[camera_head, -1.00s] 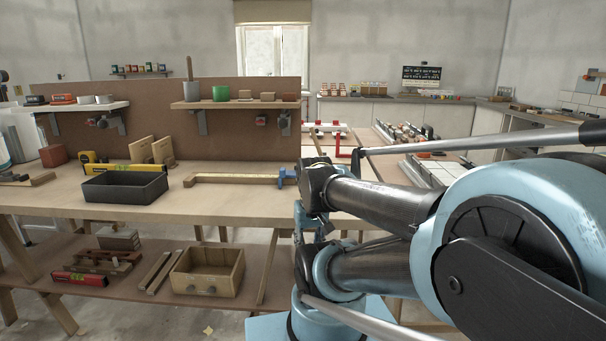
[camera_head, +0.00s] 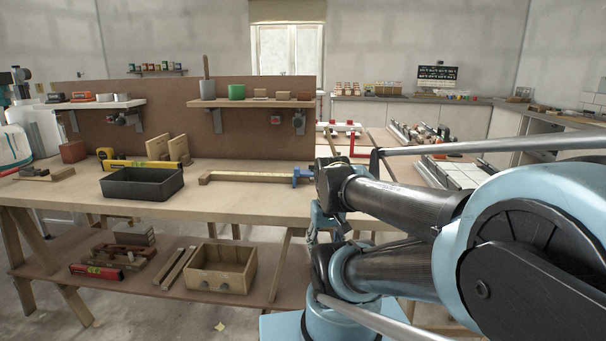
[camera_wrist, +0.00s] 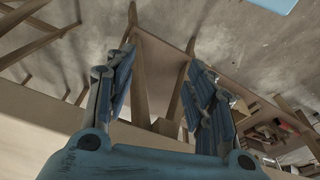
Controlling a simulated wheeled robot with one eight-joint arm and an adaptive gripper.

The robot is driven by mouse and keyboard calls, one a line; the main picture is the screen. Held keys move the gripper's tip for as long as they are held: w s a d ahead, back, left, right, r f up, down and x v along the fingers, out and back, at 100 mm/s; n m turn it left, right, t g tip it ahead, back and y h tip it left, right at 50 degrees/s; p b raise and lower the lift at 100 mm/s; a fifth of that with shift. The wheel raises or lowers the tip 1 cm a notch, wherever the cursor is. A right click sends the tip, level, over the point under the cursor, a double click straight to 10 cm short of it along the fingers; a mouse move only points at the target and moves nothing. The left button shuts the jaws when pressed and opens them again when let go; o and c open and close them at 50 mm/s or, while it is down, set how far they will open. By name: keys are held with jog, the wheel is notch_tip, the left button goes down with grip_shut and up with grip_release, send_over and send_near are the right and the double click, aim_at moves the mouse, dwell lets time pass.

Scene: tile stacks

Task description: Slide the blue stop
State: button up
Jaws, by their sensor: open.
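The blue stop (camera_head: 302,175) sits at the right end of a long wooden bar (camera_head: 245,177) lying on the workbench (camera_head: 225,205). The black arm link partly crowds the view just right of it. My gripper (camera_head: 322,222) hangs lower, near the bench's front edge in the head view, partly hidden by my arm. In the wrist view my gripper (camera_wrist: 160,75) shows two blue fingers spread apart with nothing between them. The stop is not seen in the wrist view.
A black tray (camera_head: 142,186), a yellow level (camera_head: 130,164) and wooden blocks stand left on the bench. A wooden drawer box (camera_head: 222,270) and a red level (camera_head: 97,272) lie on the lower shelf (camera_head: 150,292). Bench top in front of the bar is clear.

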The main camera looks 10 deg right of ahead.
jog(key=shift+s, duration=0.1)
dwell(0.3)
jog(key=shift+c, duration=1.4)
notch_tip(320, 180, up, 29)
jog(key=m+g, duration=0.2)
jog(key=m, duration=0.1)
send_over(297, 167)
notch_tip(297, 167, down, 17)
jog(key=shift+s+f, duration=0.15)
grip_shut()
